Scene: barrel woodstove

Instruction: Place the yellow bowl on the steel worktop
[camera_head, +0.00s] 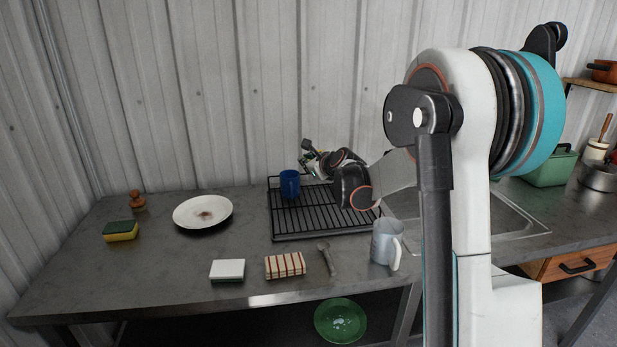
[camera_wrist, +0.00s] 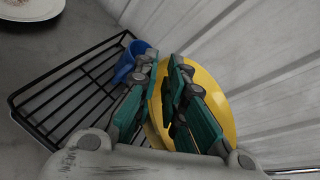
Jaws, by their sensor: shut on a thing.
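The yellow bowl (camera_wrist: 216,88) shows in the wrist view, with its rim between the fingers of my gripper (camera_wrist: 168,82). My gripper is shut on it. The bowl looks tipped on its side. In the head view my gripper (camera_head: 310,158) is above the back of the black dish rack (camera_head: 330,233); I cannot make out the bowl there. Whether the bowl touches the rack is not clear. The steel worktop (camera_head: 170,262) is a grey surface running along the wall, under the rack.
A blue cup (camera_head: 290,184) stands in the rack, close to my gripper. A white plate (camera_head: 203,212), sponge (camera_head: 120,231), white block (camera_head: 227,270), striped cloth (camera_head: 285,265), spoon (camera_head: 328,260) and grey mug (camera_head: 387,243) are on the worktop. Bare patches lie between them.

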